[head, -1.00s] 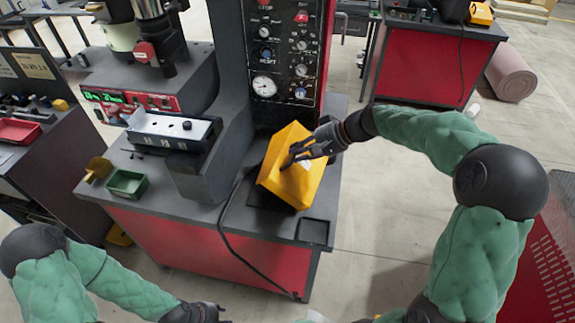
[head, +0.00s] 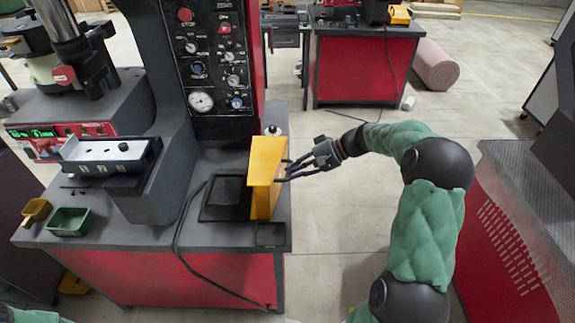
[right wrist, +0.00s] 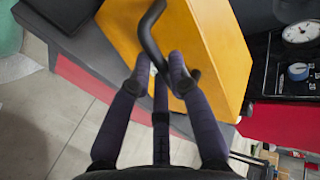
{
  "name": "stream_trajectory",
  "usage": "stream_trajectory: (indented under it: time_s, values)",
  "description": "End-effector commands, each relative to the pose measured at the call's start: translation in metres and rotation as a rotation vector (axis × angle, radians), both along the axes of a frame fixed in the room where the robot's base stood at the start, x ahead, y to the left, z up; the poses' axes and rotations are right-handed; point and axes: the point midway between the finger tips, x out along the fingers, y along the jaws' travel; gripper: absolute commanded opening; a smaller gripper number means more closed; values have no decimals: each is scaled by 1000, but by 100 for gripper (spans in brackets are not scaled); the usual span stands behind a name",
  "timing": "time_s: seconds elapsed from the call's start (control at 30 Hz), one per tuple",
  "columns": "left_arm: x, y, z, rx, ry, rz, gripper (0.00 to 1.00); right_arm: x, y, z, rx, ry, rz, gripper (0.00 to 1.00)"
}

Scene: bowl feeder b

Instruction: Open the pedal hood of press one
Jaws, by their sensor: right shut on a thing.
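The yellow pedal hood (head: 264,178) of the press stands on edge, roughly upright, at the right side of a dark base (head: 224,198) on the press table. The base lies uncovered to its left. My right gripper (head: 288,171) is at the hood's right side. In the right wrist view the fingers of my right gripper (right wrist: 160,75) are closed around the dark bent handle (right wrist: 150,38) on the hood's yellow face (right wrist: 218,50). My left gripper is outside the view.
The press column with its control panel (head: 213,60) rises behind the hood. A black cable (head: 183,235) runs down the table front. A small dark tray (head: 271,234) lies at the table's front right corner. Open floor (head: 335,225) lies right of the table.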

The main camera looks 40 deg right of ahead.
Motion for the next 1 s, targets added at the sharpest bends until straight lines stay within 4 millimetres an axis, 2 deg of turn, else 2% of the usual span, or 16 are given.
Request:
stream_trajectory:
  time_s: [0.03,0.1,0.67,0.7,0.77,1.0]
  values:
    - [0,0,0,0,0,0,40,-4,5,-13,16,23,12,0]
    - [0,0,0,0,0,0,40,-5,4,-15,19,25,13,0]
    - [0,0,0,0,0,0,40,-7,1,-20,22,30,16,0]
    - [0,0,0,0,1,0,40,-7,1,-20,22,30,16,24]
    - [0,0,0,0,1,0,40,-7,1,-20,22,29,15,41]
    - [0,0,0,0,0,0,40,-6,-2,-15,18,21,9,43]
